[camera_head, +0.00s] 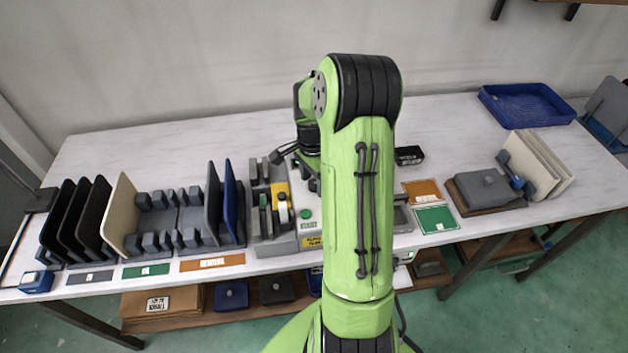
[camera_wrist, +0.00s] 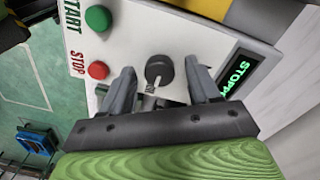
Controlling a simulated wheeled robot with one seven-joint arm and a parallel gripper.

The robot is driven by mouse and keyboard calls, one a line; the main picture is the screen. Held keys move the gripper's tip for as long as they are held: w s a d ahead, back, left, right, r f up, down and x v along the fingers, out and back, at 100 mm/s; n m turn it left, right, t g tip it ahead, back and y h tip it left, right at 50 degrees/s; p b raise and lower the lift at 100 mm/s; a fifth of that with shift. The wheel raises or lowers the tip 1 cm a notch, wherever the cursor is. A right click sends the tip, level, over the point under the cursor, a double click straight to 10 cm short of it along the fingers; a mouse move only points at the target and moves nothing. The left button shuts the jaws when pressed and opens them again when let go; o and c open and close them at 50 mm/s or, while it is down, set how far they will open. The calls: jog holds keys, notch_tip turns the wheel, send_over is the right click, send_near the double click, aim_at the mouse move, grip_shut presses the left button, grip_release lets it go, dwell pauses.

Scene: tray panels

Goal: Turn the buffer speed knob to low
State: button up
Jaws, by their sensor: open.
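The black round knob (camera_wrist: 158,70) sits on a white control panel (camera_wrist: 200,42) in the wrist view. A short pale mark shows at its lower edge, but I cannot read its setting. My gripper (camera_wrist: 159,79) is open, with one dark finger on each side of the knob. A gap shows between each finger and the knob, and I see no contact. In the head view the panel (camera_head: 318,198) is partly behind my arm, and the knob and fingertips are hidden there.
A green START button (camera_wrist: 98,18) and a red STOP button (camera_wrist: 98,70) lie left of the knob. A display (camera_wrist: 238,76) with green letters beginning "STOPP" is close to the right finger. In the head view, upright dark panels (camera_head: 75,215) stand at left and a blue crate (camera_head: 527,104) at back right.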

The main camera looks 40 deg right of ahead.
jog(key=shift+c, duration=0.4)
jog(key=c, duration=1)
jog(key=shift+o, duration=0.2)
jog(key=n, duration=0.8)
jog(key=shift+n, duration=0.3)
jog(key=n, duration=0.9)
jog(key=shift+n, duration=0.3)
